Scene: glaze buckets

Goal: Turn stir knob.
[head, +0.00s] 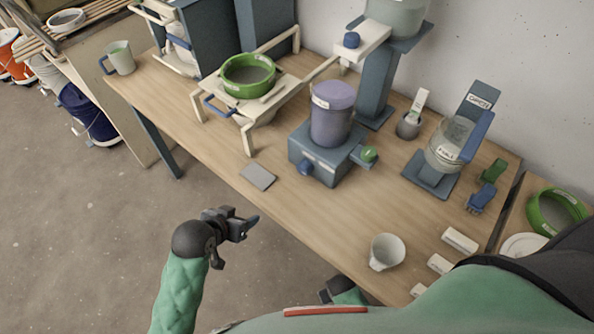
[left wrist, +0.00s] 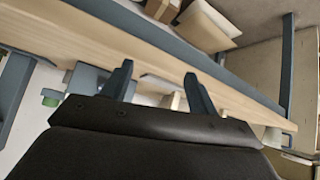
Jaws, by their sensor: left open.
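A blue stirring base (head: 325,155) with a purple pot (head: 332,112) on top stands mid-table in the head view. A round blue knob (head: 305,167) is on its front, and a green knob (head: 369,154) sits on a block at its right. I cannot tell which is the stir knob. My left gripper (head: 236,240) is open and empty, in front of the table's near edge and apart from both knobs. Its two fingers (left wrist: 158,85) show spread in the left wrist view, with the table edge beyond. A dark part, likely my right gripper (head: 335,290), is mostly hidden at the bottom.
A grey flat plate (head: 258,176) lies near the table's front edge. A green-rimmed sieve (head: 248,76) rests on a cream stand at the left. A white cup (head: 387,252) stands near the front right. A scale with a clear jar (head: 449,145) stands at the right.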

